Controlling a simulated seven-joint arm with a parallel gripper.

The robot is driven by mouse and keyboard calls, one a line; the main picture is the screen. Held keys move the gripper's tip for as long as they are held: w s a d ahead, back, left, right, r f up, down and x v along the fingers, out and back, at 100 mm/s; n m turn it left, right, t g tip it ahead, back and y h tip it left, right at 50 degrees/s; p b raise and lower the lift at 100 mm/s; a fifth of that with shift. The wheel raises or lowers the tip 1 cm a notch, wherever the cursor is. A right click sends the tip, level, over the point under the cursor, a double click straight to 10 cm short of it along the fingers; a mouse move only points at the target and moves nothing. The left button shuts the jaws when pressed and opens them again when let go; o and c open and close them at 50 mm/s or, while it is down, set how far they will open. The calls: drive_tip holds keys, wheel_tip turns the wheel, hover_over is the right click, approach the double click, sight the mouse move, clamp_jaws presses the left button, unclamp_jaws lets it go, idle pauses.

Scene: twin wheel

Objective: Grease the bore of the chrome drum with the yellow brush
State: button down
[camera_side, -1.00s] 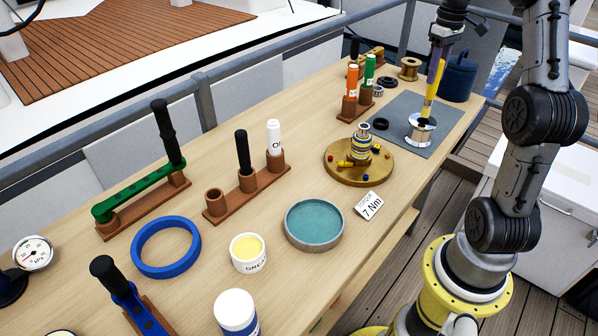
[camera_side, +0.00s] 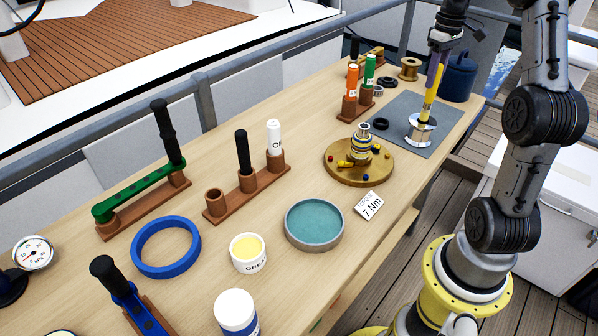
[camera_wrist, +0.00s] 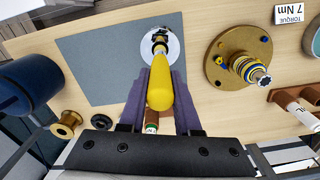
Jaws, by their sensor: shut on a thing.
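The chrome drum (camera_side: 421,133) stands on a grey mat (camera_side: 394,117) at the table's far right end. It also shows in the wrist view (camera_wrist: 174,44). My gripper (camera_side: 434,78), with purple fingers, is shut on the yellow brush (camera_side: 429,100) above the drum. The brush points down, slightly tilted, with its lower end at the drum's top middle. In the wrist view the yellow handle (camera_wrist: 160,90) lies between my fingers (camera_wrist: 158,76) and its dark and brass end overlaps the drum. I cannot tell how deep the tip sits in the bore.
A gold round plate with a ringed hub (camera_side: 359,160) stands left of the mat. An orange and green marker rack (camera_side: 356,107), black rings (camera_side: 380,124) and a blue canister (camera_side: 457,80) are close by. The open grease tub (camera_side: 248,253) and teal dish (camera_side: 314,223) are nearer the front.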

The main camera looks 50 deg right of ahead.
drive_tip(key=shift+f, duration=2.55)
drive_tip(key=shift+r, duration=0.1)
drive_tip(key=shift+r, duration=3.7)
drive_tip(key=shift+r, duration=2)
